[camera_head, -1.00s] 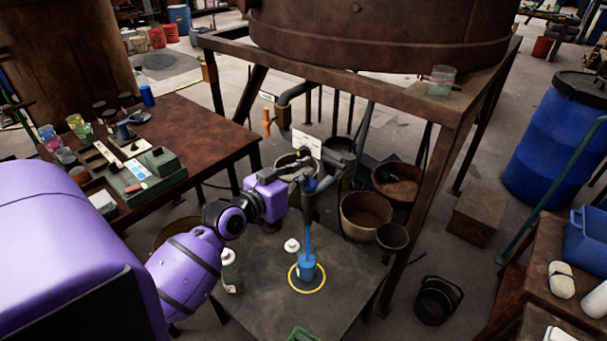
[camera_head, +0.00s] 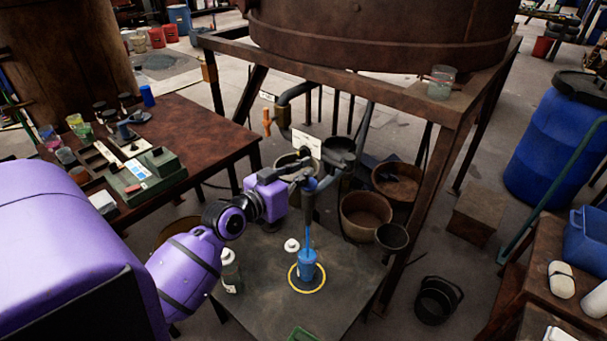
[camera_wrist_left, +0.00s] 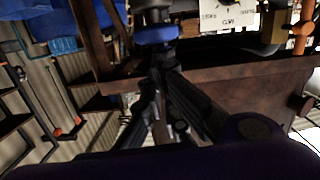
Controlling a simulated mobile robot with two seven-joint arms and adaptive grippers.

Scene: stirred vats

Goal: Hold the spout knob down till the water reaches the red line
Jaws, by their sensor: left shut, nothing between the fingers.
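A vessel of blue water (camera_head: 306,268) stands inside a yellow ring (camera_head: 323,283) on the dark low table. A thin blue stream (camera_head: 307,238) falls into it from the spout (camera_head: 309,205) above. A blue collar (camera_head: 312,184), apparently the spout knob, shows at the top of the spout and in the left wrist view (camera_wrist_left: 157,36). My left gripper (camera_head: 301,177) is shut and empty, its dark fingertips at the knob; whether they touch is unclear. The fingers also show in the wrist view (camera_wrist_left: 163,75). The red line cannot be made out. My right gripper is not in view.
A white-capped bottle (camera_head: 230,270) stands left of the ring. A white label card (camera_head: 307,146) and an orange handle (camera_head: 267,122) are behind the spout. Brown buckets (camera_head: 366,213) stand behind the low table. The rusty frame (camera_head: 450,115) rises at right.

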